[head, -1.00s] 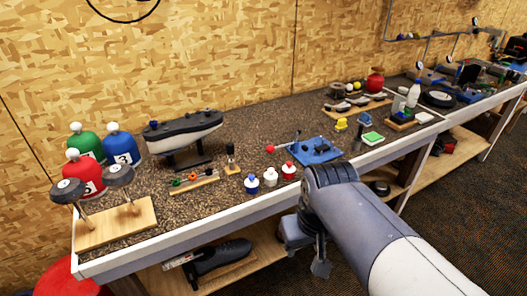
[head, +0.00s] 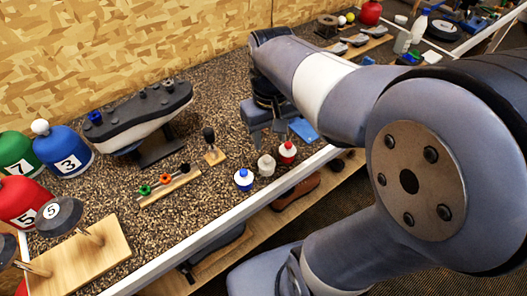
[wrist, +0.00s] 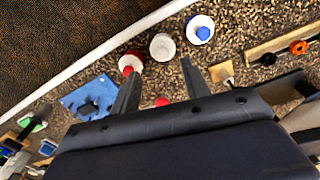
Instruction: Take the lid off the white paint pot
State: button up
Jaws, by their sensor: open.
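The white paint pot (head: 266,166) stands upright on the bench between a blue-lidded pot (head: 244,180) and a red-lidded pot (head: 287,153). Its pale lid is on. In the wrist view the white pot (wrist: 162,47) shows from above, just beyond the gap between my fingertips. My gripper (head: 268,136) is open and empty, fingers pointing down, over the bench behind the pots. In the wrist view my gripper (wrist: 160,66) has its left finger beside the red-lidded pot (wrist: 130,63); I cannot tell whether they touch.
A small upright tool on a wooden base (head: 213,150) stands left of my gripper. A wooden rack (head: 168,186) with coloured rings lies further left. A blue plate (wrist: 90,98) lies near the red-lidded pot. The bench's white front edge (head: 215,222) runs close to the pots.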

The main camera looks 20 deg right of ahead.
aim_at(267, 157)
jog(key=f, duration=0.7)
jog(key=shift+w+a+f+p, duration=0.15)
jog(key=shift+w+f+p, duration=0.15)
jog(key=shift+w+f, duration=0.05)
grip_shut()
